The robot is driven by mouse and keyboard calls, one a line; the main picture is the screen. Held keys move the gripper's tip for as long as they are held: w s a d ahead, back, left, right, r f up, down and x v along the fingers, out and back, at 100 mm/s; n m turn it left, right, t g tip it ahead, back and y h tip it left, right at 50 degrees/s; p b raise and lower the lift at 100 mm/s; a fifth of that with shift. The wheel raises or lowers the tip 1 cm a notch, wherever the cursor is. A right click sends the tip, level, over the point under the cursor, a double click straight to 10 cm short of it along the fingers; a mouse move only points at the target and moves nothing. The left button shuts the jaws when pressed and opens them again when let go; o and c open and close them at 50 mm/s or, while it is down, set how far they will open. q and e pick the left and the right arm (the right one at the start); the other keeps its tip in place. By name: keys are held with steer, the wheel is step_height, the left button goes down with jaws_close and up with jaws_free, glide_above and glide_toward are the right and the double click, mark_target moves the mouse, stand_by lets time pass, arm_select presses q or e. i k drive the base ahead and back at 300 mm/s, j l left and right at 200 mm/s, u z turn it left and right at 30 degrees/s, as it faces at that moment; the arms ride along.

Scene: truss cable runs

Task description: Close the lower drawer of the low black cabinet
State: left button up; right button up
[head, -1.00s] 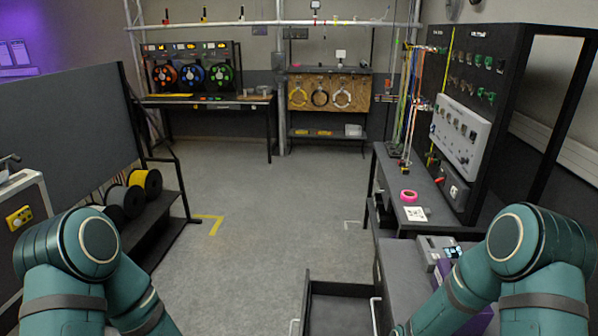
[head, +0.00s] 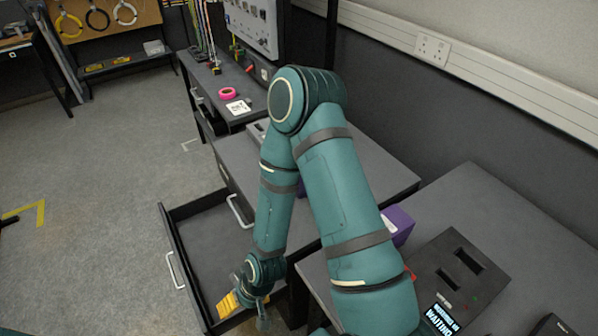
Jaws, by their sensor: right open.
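The low black cabinet (head: 385,172) stands at the middle, partly hidden behind my right arm. Its lower drawer (head: 192,222) is pulled out toward the left over the floor and looks empty where its inside shows. The drawer's pale bar handle (head: 174,270) is on its front panel. A second pale handle (head: 235,211) sits on the cabinet face above the drawer, which looks shut there. My right gripper (head: 246,308) is open, pointing down at the near end of the open drawer, with yellowish fingers. I cannot tell whether it touches the drawer. My left gripper is out of view.
A workbench with a pink tape roll (head: 227,93) and a white card (head: 238,107) stands beyond the cabinet. A black slotted panel (head: 460,270) and a purple box (head: 398,224) are at the near right. The floor left of the drawer is clear.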

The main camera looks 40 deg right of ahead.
mark_target(208, 244)
steer(key=j+z, duration=0.2)
steer(key=j, duration=0.2)
steer(key=k+j+z, duration=0.25)
steer(key=j, duration=0.15)
steer(key=j+z, duration=0.2)
steer(key=j, duration=0.25)
steer(key=i+j+z, duration=0.3)
steer(key=i+j, duration=0.45)
